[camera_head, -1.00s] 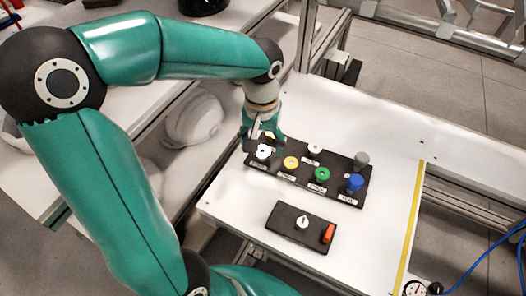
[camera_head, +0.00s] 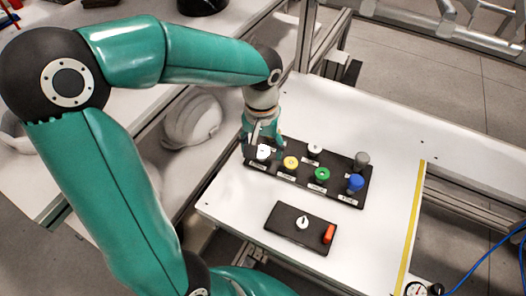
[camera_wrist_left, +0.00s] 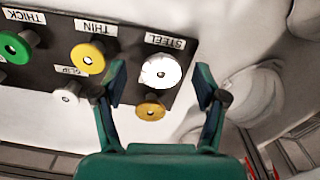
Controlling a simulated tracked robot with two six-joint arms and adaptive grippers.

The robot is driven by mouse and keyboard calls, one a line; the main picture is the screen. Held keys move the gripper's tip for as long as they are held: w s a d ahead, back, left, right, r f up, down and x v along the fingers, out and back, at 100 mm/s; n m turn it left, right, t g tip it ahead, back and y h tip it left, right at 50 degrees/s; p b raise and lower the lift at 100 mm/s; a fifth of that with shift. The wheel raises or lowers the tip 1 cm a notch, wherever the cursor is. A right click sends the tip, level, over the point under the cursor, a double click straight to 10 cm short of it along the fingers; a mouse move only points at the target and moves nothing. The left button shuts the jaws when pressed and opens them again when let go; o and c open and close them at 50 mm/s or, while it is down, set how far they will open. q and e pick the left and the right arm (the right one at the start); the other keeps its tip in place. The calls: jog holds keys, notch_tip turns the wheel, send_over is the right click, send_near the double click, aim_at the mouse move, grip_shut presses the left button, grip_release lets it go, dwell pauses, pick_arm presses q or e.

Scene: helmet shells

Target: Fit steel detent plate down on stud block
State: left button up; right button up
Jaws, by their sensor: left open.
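The steel detent plate (camera_head: 263,151) is a pale toothed disc on the rack, at its left end. It also shows in the left wrist view (camera_wrist_left: 160,72) beside the STEEL label. My left gripper (camera_head: 263,138) is open at that end of the rack; in the wrist view its fingertips (camera_wrist_left: 161,84) lie on either side of the plate, apart from it. The stud block (camera_head: 288,232) is a dark block nearer the table's front, with a pale stud (camera_head: 302,222) and an orange-red piece (camera_head: 328,234) on top. My right gripper is not in view.
The dark rack (camera_head: 336,191) also holds yellow (camera_head: 290,163), green (camera_head: 322,174), blue (camera_head: 355,182), white (camera_head: 314,148) and grey (camera_head: 361,159) parts. A brass-coloured disc (camera_wrist_left: 151,110) is near the steel plate. The white table (camera_head: 375,225) is clear to the block's right.

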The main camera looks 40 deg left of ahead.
pick_arm(q)
jog(key=c, duration=1.2)
jog(key=shift+r, duration=0.2)
